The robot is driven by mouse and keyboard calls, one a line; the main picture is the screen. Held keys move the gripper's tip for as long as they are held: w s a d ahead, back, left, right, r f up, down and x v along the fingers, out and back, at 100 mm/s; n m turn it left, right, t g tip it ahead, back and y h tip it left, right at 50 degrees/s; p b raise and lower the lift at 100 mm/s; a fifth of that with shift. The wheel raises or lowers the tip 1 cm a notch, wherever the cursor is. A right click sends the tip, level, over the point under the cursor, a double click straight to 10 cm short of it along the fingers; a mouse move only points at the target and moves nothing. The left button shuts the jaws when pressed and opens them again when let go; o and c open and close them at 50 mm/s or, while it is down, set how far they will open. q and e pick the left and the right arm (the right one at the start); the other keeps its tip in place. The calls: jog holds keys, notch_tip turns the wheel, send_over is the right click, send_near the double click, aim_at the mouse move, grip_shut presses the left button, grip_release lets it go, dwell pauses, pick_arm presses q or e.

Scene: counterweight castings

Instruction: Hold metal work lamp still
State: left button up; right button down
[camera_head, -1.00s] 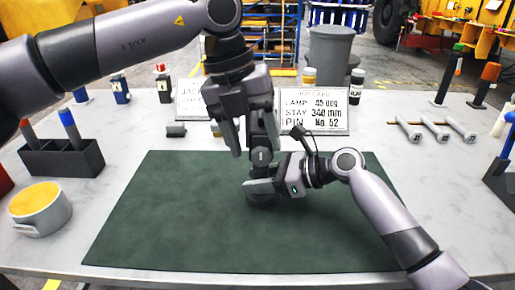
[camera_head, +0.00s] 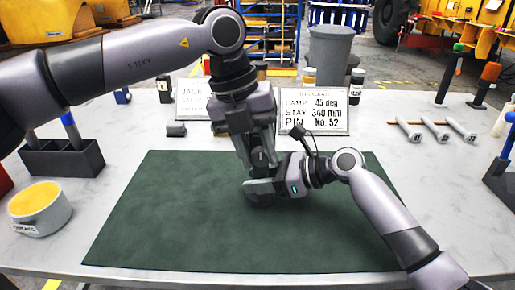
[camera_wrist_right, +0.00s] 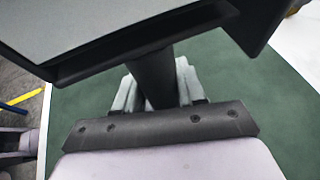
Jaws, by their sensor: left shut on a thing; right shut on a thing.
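The metal work lamp (camera_head: 259,159) is dark and stands on the green mat, mostly hidden by both grippers in the head view. In the right wrist view its dark round stem (camera_wrist_right: 152,78) runs between my right fingers. My right gripper (camera_head: 260,188) is shut on the lamp low down, close above the mat. My left gripper (camera_head: 257,160) comes down from above and is shut on the upper part of the lamp. A large grey panel with a dark edge (camera_wrist_right: 120,30) fills the top of the wrist view; I cannot tell what part it is.
The green mat (camera_head: 150,220) is otherwise clear. A card (camera_head: 322,112) reading lamp 45 deg, stay 340 mm, pin No. 52 stands behind it. Several pins (camera_head: 437,130) lie at right.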

pick_arm(q)
jog(key=h, duration=0.2)
jog(key=shift+a+f+h, duration=0.2)
jog(key=shift+a+h, duration=0.05)
jog(key=shift+h, duration=0.15)
jog(key=shift+a+f+h, duration=0.1)
jog(key=shift+f+h, duration=0.1)
jog(key=shift+h, duration=1.7)
jog(key=shift+a+f+h, duration=0.1)
jog(key=shift+f+h, duration=0.15)
jog(key=shift+h, duration=1.65)
jog(key=shift+a+f+h, duration=0.1)
jog(key=shift+f+h, duration=0.1)
jog(key=shift+h, duration=2)
jog(key=o, duration=1)
jog(key=shift+o, duration=0.2)
